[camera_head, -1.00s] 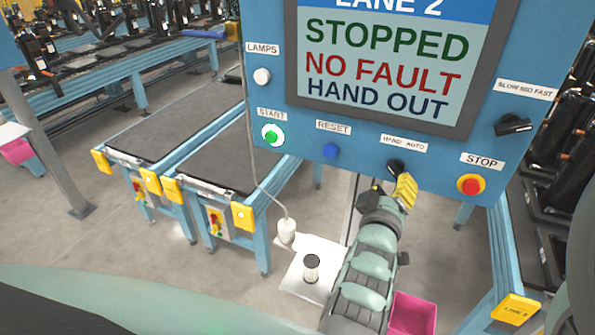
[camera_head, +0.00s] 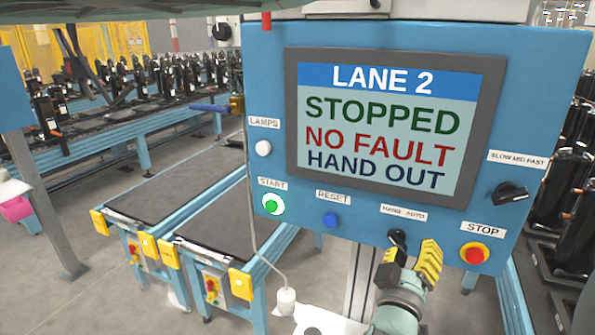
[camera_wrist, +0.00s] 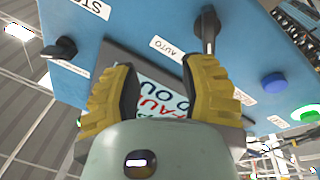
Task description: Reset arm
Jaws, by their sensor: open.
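My gripper (camera_head: 422,262) is open, with yellow ridged fingers, in front of the lower edge of the blue control panel (camera_head: 270,90). In the head view it is just below and right of the black HAND/AUTO knob (camera_head: 397,238). The wrist view shows the fingers (camera_wrist: 158,72) spread with nothing between them but the panel's screen behind. There the knob (camera_wrist: 208,30) is just beyond the tip of the right finger; I cannot tell whether they touch. The screen (camera_head: 385,125) reads LANE 2, STOPPED, NO FAULT, HAND OUT.
The panel also carries a lit green START button (camera_head: 273,204), a blue RESET button (camera_head: 330,220), a red STOP button (camera_head: 474,254) and a black speed knob (camera_head: 511,191). A white pendant (camera_head: 286,301) hangs on a cable below. Conveyors (camera_head: 160,190) stand at left.

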